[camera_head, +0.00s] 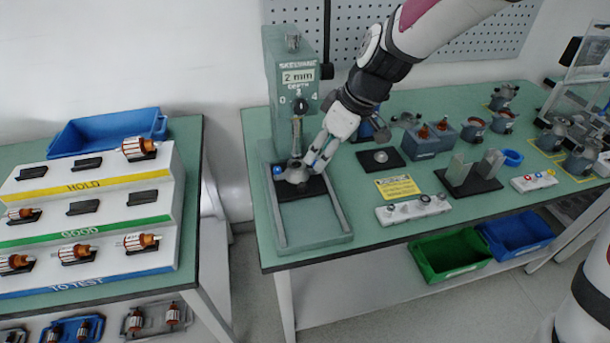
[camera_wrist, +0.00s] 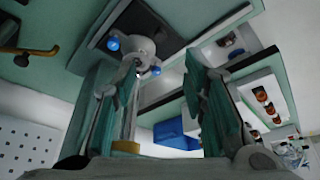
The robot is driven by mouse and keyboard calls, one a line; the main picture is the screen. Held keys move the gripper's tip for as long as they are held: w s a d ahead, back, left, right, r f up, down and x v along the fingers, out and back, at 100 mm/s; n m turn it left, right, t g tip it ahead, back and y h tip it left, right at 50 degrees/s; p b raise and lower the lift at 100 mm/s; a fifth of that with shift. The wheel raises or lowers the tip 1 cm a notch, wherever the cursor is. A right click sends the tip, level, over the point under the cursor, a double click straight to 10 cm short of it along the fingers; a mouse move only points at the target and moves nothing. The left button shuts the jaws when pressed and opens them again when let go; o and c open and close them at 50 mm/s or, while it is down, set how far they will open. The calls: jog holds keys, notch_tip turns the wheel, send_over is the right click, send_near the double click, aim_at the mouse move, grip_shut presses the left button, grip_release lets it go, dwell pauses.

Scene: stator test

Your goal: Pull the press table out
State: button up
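The press (camera_head: 292,95) stands at the left end of the green bench, with a "2 mm" depth plate and a dial. Its press table is a dark plate (camera_head: 316,187) bearing a grey round fixture (camera_head: 294,172) with blue knobs, under the press head at the back of the rail frame (camera_head: 316,241). My gripper (camera_head: 314,162) is low over the right side of the fixture. In the wrist view my gripper (camera_wrist: 150,72) has its fingers spread wide, with the grey fixture (camera_wrist: 132,46) and its blue knobs near the left fingertip. Contact cannot be told.
The front of the rail frame is empty. A yellow label (camera_head: 397,186), a white knob strip (camera_head: 412,209) and a black pad (camera_head: 381,159) lie to its right. A stepped rack (camera_head: 90,225) with rotors stands on the left table, across a gap.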

aim_at(303, 185)
jog(key=x, duration=1.3)
jog(key=shift+f, duration=0.1)
grip_shut()
